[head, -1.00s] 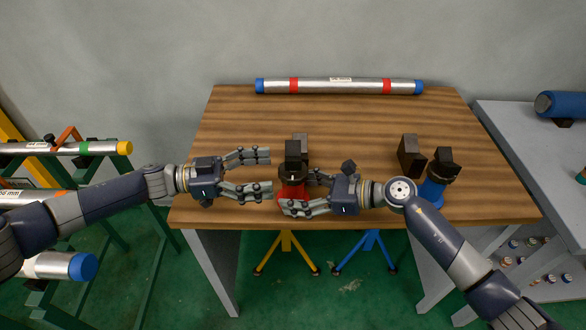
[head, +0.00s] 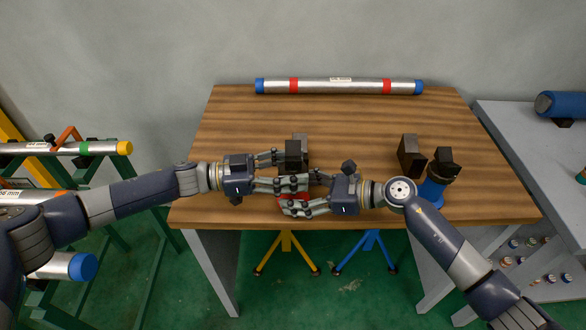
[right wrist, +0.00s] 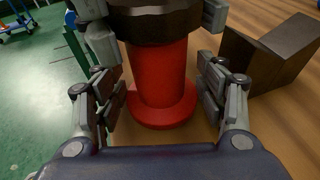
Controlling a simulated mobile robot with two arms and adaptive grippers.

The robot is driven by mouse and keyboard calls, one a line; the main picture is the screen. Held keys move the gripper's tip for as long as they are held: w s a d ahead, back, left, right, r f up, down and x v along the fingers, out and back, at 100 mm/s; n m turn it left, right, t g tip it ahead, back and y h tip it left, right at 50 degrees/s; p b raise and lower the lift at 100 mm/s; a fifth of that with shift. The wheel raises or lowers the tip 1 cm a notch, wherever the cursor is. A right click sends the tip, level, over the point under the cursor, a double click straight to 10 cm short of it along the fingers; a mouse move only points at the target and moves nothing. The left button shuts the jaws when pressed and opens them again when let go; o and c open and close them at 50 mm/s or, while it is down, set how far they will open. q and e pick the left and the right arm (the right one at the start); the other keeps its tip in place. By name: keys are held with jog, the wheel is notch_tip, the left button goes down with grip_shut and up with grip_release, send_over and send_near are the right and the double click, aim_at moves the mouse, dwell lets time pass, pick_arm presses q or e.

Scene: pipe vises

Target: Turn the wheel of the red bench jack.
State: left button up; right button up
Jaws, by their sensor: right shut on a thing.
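The red bench jack (right wrist: 157,75) stands upright near the table's front edge, with a red column and round foot and a dark round wheel (right wrist: 155,22) above. Its dark top block (head: 294,155) shows in the head view; the rest is mostly hidden by my fingers. My right gripper (head: 308,194) is shut on the red jack from the right, low at the column; its fingers flank the column in the right wrist view. My left gripper (head: 280,172) comes from the left, higher, its fingers spread around the jack's dark upper part; grey fingertips show on both sides of the wheel in the wrist view.
A blue bench jack (head: 432,190) stands to the right, with dark blocks (head: 411,156) beside it. A silver pipe (head: 340,87) with blue ends lies along the table's back. A pipe rack (head: 112,240) stands left, a grey bench (head: 535,150) right. The table's middle is clear.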

pick_arm(q)
jog(key=shift+n+t, duration=0.4)
jog(key=shift+t, duration=0.1)
jog(key=n+t, duration=0.1)
jog(key=t, duration=0.1)
jog(key=n+t+y, duration=0.1)
jog(key=t, duration=0.1)
jog(key=shift+s+d+n, duration=0.1)
jog(key=shift+s+n, duration=0.05)
jog(key=shift+n, duration=0.15)
jog(key=n+t+y, duration=0.1)
jog(key=n+t, duration=0.1)
jog(key=n+t+y, duration=0.1)
jog(key=t+y, duration=0.1)
jog(key=t, duration=0.1)
jog(key=shift+d+n, duration=0.2)
jog(key=shift+n, duration=0.2)
jog(key=n+t+y, duration=0.3)
jog(key=y, duration=0.1)
jog(key=shift+r+t+y, duration=0.15)
jog(key=shift+t+y, duration=0.15)
jog(key=shift+t, duration=0.1)
jog(key=shift+w+a+n+t+y, duration=0.15)
jog(key=shift+n+t+y, duration=0.15)
jog(key=shift+n+y, duration=0.35)
jog(key=shift+w+a+n+t+y, duration=0.1)
jog(key=shift+n+t+y, duration=0.2)
jog(key=shift+n+y, duration=0.3)
jog(key=shift+a+y, duration=0.1)
jog(key=shift+y, duration=0.25)
